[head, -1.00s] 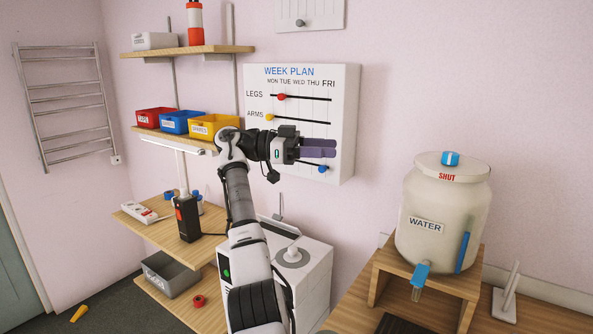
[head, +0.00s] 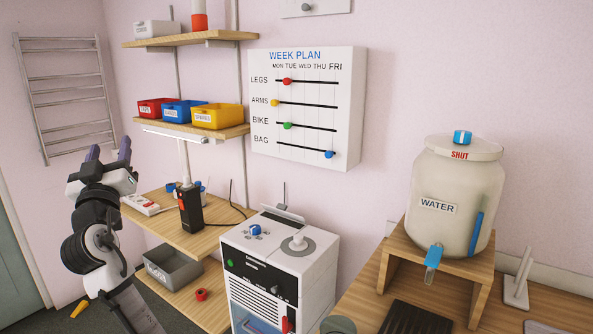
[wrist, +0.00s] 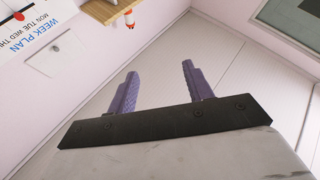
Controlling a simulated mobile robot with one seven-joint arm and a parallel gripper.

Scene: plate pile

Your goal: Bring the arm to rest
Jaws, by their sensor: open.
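My gripper (head: 109,154) is at the left of the head view, raised and pointing up, in front of the wall below the metal rail rack. Its two purple fingers stand apart with nothing between them. In the wrist view my gripper (wrist: 158,88) also shows its fingers spread and empty, with pale wall and ceiling surfaces beyond them. My arm bends up from the bottom left of the head view.
A shelf unit (head: 180,240) with bins and a lamp stands just right of my gripper. A white machine (head: 280,262) is at the middle. The week plan board (head: 345,110) hangs behind it. A water jar (head: 455,205) stands at right. A yellow object (head: 79,309) lies on the floor.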

